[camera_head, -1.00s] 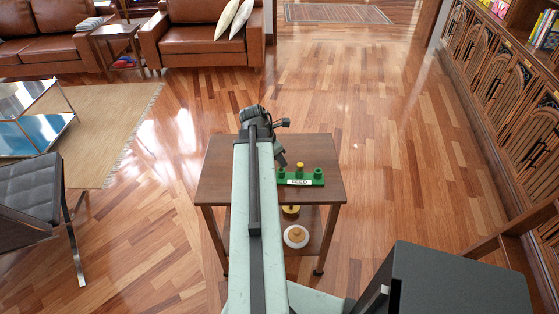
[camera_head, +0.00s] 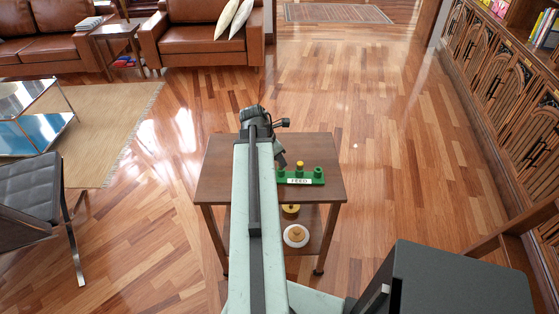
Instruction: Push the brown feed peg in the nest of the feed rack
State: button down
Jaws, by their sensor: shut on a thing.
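The green feed rack (camera_head: 318,181) with a white "FEED" label stands on the brown table. A yellow peg (camera_head: 300,164) stands upright in its middle nest. The right nest (camera_head: 318,170) shows no peg. My gripper (camera_head: 281,163) is dark, points down and is tilted at the rack's left end, over or just behind the left nest. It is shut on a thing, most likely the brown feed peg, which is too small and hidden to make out. I cannot tell whether the peg touches the nest.
The table (camera_head: 225,185) has bare room left of my arm and behind the rack. A yellow item (camera_head: 290,210) and a white round item with a tan top (camera_head: 296,236) are on its lower shelf. A dark grey block (camera_head: 455,280) is at front right.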

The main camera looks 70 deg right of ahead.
jog(key=shift+f+b, duration=0.65)
jog(key=shift+f, duration=0.05)
dwell(0.5)
jog(key=c, duration=0.7)
grip_release()
notch_tip(320, 180, up, 6)
jog(key=p, duration=0.6)
jog(key=shift+r, duration=0.1)
jog(key=shift+w, duration=0.15)
